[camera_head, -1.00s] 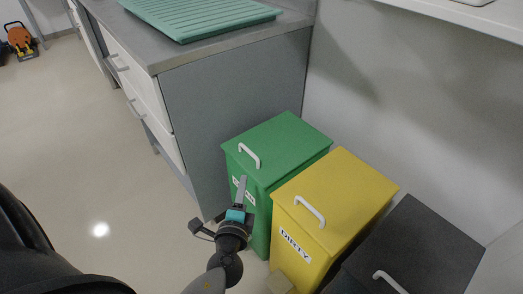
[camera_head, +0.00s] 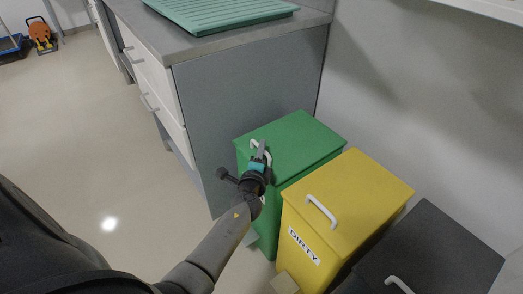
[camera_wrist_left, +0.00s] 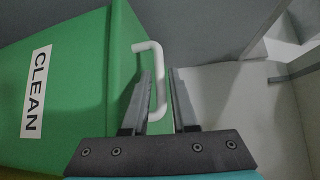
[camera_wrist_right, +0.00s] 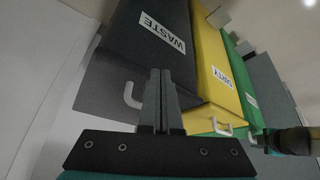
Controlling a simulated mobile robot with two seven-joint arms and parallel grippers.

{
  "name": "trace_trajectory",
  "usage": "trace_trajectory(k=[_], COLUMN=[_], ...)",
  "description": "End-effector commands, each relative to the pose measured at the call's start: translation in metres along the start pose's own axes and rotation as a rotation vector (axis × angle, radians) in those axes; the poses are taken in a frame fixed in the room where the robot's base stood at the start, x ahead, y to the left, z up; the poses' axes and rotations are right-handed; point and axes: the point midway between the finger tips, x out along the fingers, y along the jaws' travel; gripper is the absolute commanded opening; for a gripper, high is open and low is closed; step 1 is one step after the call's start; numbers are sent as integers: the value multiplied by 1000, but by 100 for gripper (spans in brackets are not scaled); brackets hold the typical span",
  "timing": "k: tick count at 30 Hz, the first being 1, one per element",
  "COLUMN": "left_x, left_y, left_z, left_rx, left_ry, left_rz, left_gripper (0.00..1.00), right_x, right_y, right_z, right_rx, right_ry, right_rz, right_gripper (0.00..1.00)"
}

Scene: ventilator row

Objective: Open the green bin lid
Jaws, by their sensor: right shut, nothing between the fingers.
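The green bin (camera_head: 300,140) stands beside the grey cabinet with its lid closed and a white handle (camera_head: 258,147) on top. In the left wrist view its side (camera_wrist_left: 70,80) bears a CLEAN label. My left gripper (camera_head: 263,150) is at the handle. In the left wrist view the gripper (camera_wrist_left: 160,85) is open, and the handle's white bar (camera_wrist_left: 159,75) lies between its fingers, with a gap to the right finger. Contact with the left finger is unclear. My right gripper (camera_wrist_right: 160,85) is shut and empty, in front of the black bin.
The yellow DIRTY bin (camera_head: 355,195) stands next to the green one, then the black WASTE bin (camera_head: 435,250). The grey cabinet (camera_head: 250,100) is behind the green bin, with a ribbed green tray (camera_head: 220,12) on top.

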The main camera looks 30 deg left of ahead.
Motion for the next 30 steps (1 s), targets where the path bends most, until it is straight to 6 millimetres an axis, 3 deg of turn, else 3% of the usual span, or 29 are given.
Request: trace_trajectory(k=[14, 22, 30], left_x=[11, 11, 11], left_y=[0, 0, 0], left_z=[0, 0, 0], left_rx=[-1, -1, -1], left_ry=[0, 0, 0], left_rz=[0, 0, 0], left_gripper=[26, 0, 0], right_x=[5, 5, 5], right_y=[-6, -6, -6], right_z=[-7, -7, -7], right_rx=[-5, -5, -5], right_ry=[56, 56, 55], right_rz=[-15, -15, -15], right_gripper=[0, 0, 0])
